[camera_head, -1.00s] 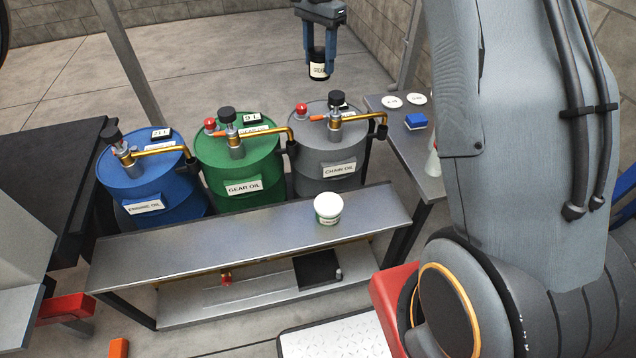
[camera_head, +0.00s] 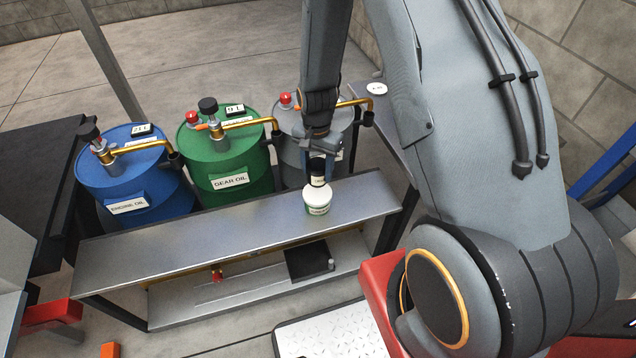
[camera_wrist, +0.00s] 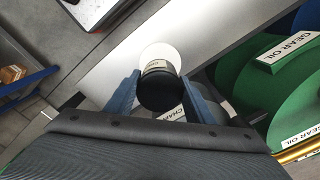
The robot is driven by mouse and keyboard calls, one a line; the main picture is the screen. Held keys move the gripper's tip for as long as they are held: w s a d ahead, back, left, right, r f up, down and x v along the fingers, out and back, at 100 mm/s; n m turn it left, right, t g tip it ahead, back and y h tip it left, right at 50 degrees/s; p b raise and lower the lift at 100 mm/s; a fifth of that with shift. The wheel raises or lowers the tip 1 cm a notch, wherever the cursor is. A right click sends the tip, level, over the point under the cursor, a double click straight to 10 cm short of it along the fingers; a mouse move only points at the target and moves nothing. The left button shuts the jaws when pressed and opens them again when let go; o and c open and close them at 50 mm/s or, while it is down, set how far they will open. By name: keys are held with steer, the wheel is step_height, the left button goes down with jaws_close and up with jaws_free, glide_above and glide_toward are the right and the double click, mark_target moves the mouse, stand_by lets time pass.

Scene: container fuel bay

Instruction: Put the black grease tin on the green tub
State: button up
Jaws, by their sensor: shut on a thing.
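My gripper (camera_head: 318,168) is shut on the black grease tin (camera_head: 317,173), a small upright dark cylinder with a pale label. The green tub (camera_head: 318,203), with a white lid and a green and white label, stands on the metal bench directly below the tin in the head view. The tin's lower end meets the lid's outline there; I cannot tell whether they touch. In the wrist view the tin (camera_wrist: 160,94) sits between the two blue fingers and covers part of the white lid (camera_wrist: 161,53).
The metal bench (camera_head: 200,228) is otherwise clear on top. Behind it stand a blue drum (camera_head: 130,180), a green drum (camera_head: 228,165) and a grey drum (camera_head: 290,150) with brass taps. A black tray (camera_head: 306,262) lies on the lower shelf.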

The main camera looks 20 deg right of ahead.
mark_target(317, 165)
steer(key=shift+f+p, duration=0.4)
steer(key=shift+f, duration=2.45)
steer(key=shift+f, duration=0.1)
steer(key=o, duration=1.2)
step_height(317, 165, up, 12)
steer(key=shift+r+b, duration=0.2)
steer(key=shift+b, duration=0.85)
steer(key=s+r+n, duration=0.3)
steer(key=s+r, duration=0.2)
steer(key=s, duration=0.1)
steer(key=s+r+n, duration=0.3)
steer(key=s+r, duration=0.2)
steer(key=s+r+n, duration=0.3)
steer(key=s+r, duration=0.3)
steer(key=shift+s, duration=0.3)
